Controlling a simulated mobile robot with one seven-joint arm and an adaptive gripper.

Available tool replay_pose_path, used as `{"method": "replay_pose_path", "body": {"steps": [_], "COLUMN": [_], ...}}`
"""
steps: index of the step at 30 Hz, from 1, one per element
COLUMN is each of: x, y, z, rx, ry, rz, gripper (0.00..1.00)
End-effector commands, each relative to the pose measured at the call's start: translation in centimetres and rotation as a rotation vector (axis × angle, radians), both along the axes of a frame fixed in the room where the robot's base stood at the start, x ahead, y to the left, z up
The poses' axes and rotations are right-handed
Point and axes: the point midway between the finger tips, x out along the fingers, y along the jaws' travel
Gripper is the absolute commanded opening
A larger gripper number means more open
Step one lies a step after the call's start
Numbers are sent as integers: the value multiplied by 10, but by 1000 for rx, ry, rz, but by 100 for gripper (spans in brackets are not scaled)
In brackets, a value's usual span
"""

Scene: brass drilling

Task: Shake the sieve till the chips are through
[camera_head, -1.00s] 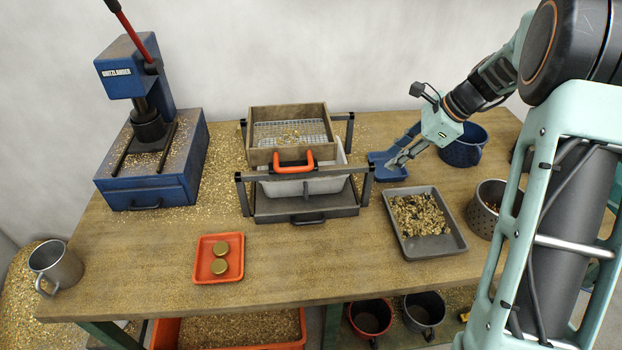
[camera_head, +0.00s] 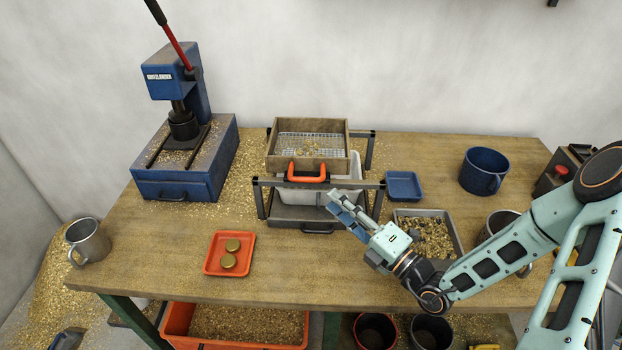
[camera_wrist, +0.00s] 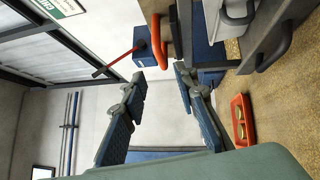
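The sieve (camera_head: 307,163) is a wooden box frame with a wire mesh floor and an orange handle (camera_head: 307,173) on its near side. It sits on a dark rail stand. Some golden chips (camera_head: 305,150) show on the mesh. A white tub (camera_head: 345,166) is below the sieve, partly hidden by the front rail. My gripper (camera_head: 342,206) is in front of the stand, right of the handle, and its blue-padded fingers point towards the sieve. In the wrist view my gripper (camera_wrist: 158,82) is open and empty, with the orange handle (camera_wrist: 158,40) beyond the fingertips, not touching.
The stand's front rail (camera_head: 275,182) lies near my fingers. A blue tray (camera_head: 403,186) and a grey tray of chips (camera_head: 450,232) are to the right. A blue press (camera_head: 187,165) stands left. An orange tray (camera_head: 212,265) holds two brass discs. The front middle tabletop is clear.

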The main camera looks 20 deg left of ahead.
Motion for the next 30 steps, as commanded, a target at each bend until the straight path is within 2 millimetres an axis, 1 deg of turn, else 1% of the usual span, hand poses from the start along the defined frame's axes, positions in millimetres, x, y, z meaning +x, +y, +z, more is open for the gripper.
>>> {"method": "replay_pose_path", "body": {"steps": [4, 12, 15, 18, 21, 30], "x": [9, 36, 44, 49, 52, 53], "y": [19, 63, 74, 83, 87, 88], "z": [4, 11, 12, 13, 13, 13], "rx": [-1, -3, -4, -5, -5, -5], "ry": [-3, -4, -5, -5, -4, -3], "rz": [6, 5, 4, 5, 3, 3], "gripper": [27, 27, 27, 27, 27, 26]}}
